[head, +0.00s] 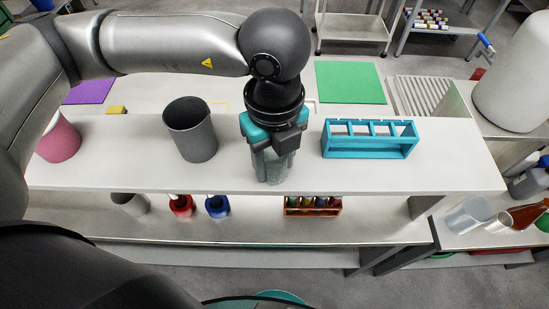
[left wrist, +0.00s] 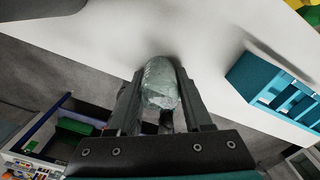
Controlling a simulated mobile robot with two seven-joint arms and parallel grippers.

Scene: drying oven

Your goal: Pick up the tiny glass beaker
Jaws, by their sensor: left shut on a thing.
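The tiny glass beaker (left wrist: 161,84) is clear with pale markings and sits between the two fingers of my left gripper (left wrist: 160,95) in the left wrist view. In the head view my left gripper (head: 272,165) points down over the white upper shelf, between a grey cup and a teal rack. It is shut on the beaker (head: 275,170), which is partly hidden by the fingers. I cannot tell whether the beaker's base touches the shelf. My right gripper is in neither view.
A grey cup (head: 190,130) stands left of the gripper and a teal rack (head: 370,140) stands to its right. A pink cup (head: 58,138) is at the far left. Bottles and a red rack (head: 313,211) stand on the lower shelf. The shelf's front edge is close.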

